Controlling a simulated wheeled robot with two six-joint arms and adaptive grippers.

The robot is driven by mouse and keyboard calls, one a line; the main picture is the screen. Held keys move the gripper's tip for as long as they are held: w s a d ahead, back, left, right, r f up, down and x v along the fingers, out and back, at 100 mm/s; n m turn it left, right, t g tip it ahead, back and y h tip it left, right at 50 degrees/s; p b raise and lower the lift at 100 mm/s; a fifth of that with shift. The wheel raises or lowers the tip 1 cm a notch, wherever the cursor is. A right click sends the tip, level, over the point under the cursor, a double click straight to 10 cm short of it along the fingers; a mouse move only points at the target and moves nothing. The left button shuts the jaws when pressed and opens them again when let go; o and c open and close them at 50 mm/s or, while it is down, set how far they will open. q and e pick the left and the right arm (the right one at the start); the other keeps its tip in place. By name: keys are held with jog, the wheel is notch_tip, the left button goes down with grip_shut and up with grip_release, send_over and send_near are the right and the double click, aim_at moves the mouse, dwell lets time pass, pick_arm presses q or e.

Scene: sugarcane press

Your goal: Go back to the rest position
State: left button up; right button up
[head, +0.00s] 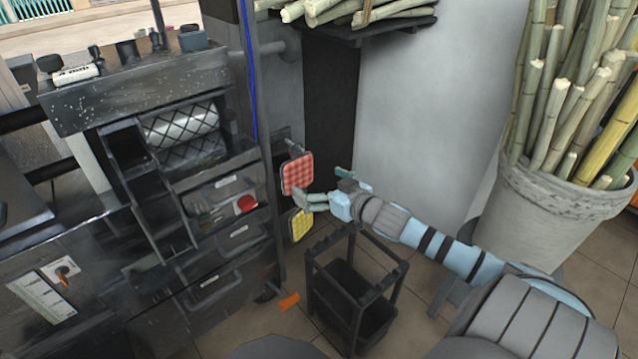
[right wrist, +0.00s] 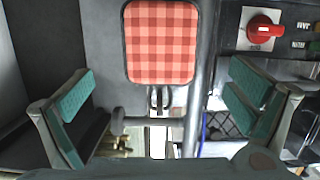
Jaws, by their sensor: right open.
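My right gripper (head: 322,190) reaches in from the right in the head view and is open, with nothing seen between its fingers. It is in front of a hanging red checked pad (head: 297,174), close to it; contact cannot be told. In the right wrist view the two teal finger pads (right wrist: 163,95) stand wide apart, and the red checked pad (right wrist: 161,42) hangs between and beyond them. A yellow checked pad (head: 300,224) hangs lower, just under the gripper. My left gripper is not in view.
The dark press machine (head: 215,85) with a roller and red knob (head: 245,204) is on the left. A black cart (head: 350,295) stands below my right arm. A bucket of cane (head: 560,215) stands at right. A shelf (head: 370,32) holds cut canes above. An orange scrap (head: 289,301) lies on the floor.

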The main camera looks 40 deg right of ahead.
jog(key=shift+s+a, duration=0.1)
jog(key=shift+s, duration=0.25)
